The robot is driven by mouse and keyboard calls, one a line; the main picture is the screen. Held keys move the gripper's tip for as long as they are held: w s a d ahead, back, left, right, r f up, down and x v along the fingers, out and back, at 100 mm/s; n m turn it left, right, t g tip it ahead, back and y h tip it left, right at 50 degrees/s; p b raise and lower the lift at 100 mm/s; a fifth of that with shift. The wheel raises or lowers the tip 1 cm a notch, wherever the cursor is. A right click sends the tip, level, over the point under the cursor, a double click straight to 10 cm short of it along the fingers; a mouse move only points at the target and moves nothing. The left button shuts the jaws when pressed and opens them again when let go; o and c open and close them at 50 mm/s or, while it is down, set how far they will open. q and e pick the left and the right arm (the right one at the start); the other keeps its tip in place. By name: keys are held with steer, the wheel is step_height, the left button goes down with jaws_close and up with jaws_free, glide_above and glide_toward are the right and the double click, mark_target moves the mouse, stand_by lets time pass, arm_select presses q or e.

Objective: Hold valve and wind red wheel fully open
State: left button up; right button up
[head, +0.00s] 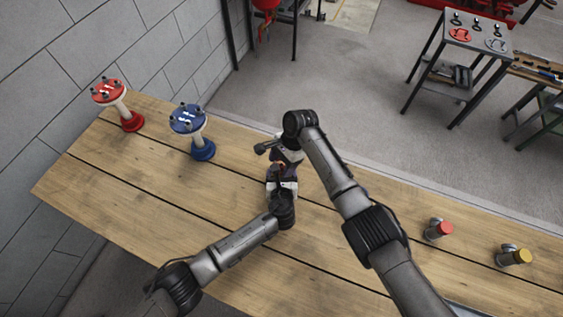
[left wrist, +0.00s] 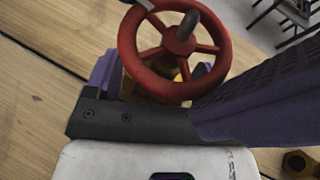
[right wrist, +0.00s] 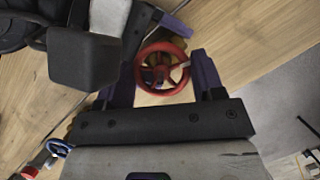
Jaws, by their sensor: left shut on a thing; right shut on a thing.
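The valve's red wheel (left wrist: 174,50) has spokes and an upright grey crank knob. It fills the upper middle of the left wrist view, with brass-coloured valve body (left wrist: 160,88) under it. My left gripper (head: 282,183) is shut on the valve body below the wheel, over the bench. My right gripper (head: 288,158) is above it, its fingers on either side of the red wheel (right wrist: 163,68) in the right wrist view, shut on it. In the head view the grippers hide most of the valve. The exact finger contacts are partly hidden.
A red-topped stand (head: 109,91) and a blue-topped stand (head: 188,119) stand at the bench's left. A red-capped fitting (head: 438,229) and a yellow-capped fitting (head: 515,256) lie at the right. The wooden bench (head: 110,185) is clear at front left. A tool table (head: 478,42) stands beyond.

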steer(key=n, duration=0.2)
steer(key=n+g+h, duration=0.1)
steer(key=n, duration=0.1)
steer(key=shift+n+h, duration=0.3)
steer(key=shift+n, duration=0.1)
steer(key=shift+n+h, duration=0.6)
steer(key=shift+n, duration=1)
steer(key=shift+n+g, duration=0.3)
steer(key=o, duration=0.7)
steer(key=shift+c, duration=0.2)
steer(key=shift+r, duration=0.15)
step_height(320, 180, up, 8)
steer(key=shift+r, duration=0.8)
